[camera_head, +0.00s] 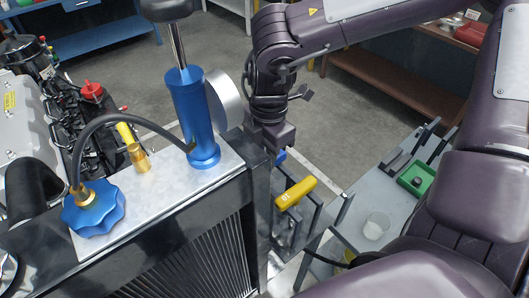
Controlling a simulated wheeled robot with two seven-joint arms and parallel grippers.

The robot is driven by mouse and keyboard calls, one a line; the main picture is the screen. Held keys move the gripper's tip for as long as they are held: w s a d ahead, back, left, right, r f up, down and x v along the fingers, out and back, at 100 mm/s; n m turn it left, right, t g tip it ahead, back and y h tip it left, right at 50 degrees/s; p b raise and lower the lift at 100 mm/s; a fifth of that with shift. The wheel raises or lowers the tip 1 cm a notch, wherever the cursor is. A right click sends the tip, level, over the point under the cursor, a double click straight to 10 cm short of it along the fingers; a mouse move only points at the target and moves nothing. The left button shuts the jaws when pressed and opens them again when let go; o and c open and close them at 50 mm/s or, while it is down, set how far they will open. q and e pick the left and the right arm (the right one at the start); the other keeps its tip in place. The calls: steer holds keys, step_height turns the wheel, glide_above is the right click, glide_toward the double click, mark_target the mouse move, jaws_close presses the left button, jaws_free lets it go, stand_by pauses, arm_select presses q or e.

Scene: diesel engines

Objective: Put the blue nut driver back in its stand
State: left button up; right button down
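A small patch of blue (280,156) shows just below my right gripper (272,137); it looks like the blue nut driver's handle, mostly hidden. My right arm reaches in from the right and the gripper points down at the right end of the radiator. Its fingertips are not clearly visible, so I cannot tell whether they are shut on the blue piece. A yellow nut driver (296,193) marked 10 lies across a dark slotted stand (310,219) just below. My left gripper is not in view.
A radiator (190,235) with a blue hand pump (193,118), a hose and a blue cap (93,208) stands close left of the gripper. A grey side table (405,200) at right holds a green tray (416,178) and a white cup (376,226).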

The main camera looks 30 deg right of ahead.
steer(key=c, duration=0.8)
jaws_free()
steer(key=shift+o, duration=0.2)
steer(key=shift+r, duration=0.3)
steer(key=shift+d+r+p, duration=0.1)
steer(key=shift+r+p, duration=0.7)
steer(key=shift+r, duration=0.65)
step_height(320, 180, up, 6)
steer(key=p, duration=0.3)
steer(key=shift+d, duration=0.2)
steer(key=shift+w+d, duration=0.1)
